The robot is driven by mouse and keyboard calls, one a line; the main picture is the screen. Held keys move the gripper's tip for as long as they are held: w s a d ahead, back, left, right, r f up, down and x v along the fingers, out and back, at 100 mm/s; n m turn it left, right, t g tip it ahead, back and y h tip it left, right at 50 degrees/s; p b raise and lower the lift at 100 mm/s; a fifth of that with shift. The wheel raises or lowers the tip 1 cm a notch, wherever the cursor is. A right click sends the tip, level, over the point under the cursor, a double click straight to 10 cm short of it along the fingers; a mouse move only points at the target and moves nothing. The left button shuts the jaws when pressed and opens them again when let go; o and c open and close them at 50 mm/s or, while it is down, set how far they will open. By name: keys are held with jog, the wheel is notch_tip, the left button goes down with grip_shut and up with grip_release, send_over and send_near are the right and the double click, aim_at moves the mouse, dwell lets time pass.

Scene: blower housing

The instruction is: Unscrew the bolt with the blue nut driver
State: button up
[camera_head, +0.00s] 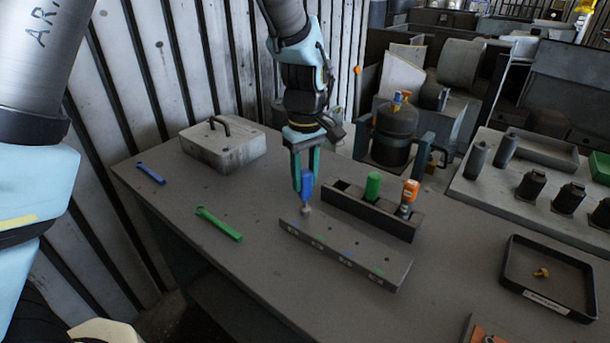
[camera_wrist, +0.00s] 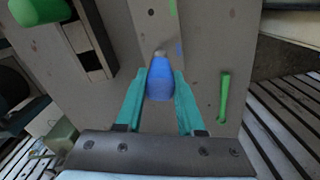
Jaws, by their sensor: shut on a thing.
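My gripper (camera_head: 306,172) is shut on the blue nut driver (camera_head: 307,183), which is held upright with its grey tip down. The tip is over the left end of the long grey bar (camera_head: 350,262); I cannot tell whether it touches the bar. In the wrist view the driver (camera_wrist: 160,82) sits between the two teal fingers (camera_wrist: 160,108). A dark rack (camera_head: 402,228) behind the bar holds a green driver (camera_head: 373,186) and an orange one (camera_head: 408,196); its left slot looks empty. I cannot make out a bolt under the tip.
A green wrench (camera_head: 219,224) and a blue wrench (camera_head: 151,173) lie on the left of the table. A grey lidded box (camera_head: 222,150) stands behind them. A black tray (camera_head: 512,282) at right holds a small yellow piece (camera_head: 541,272). A black round housing (camera_head: 394,125) stands behind the table.

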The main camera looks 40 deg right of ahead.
grip_shut()
jog(key=shift+r+p, duration=1.55)
jog(key=shift+r, duration=2.45)
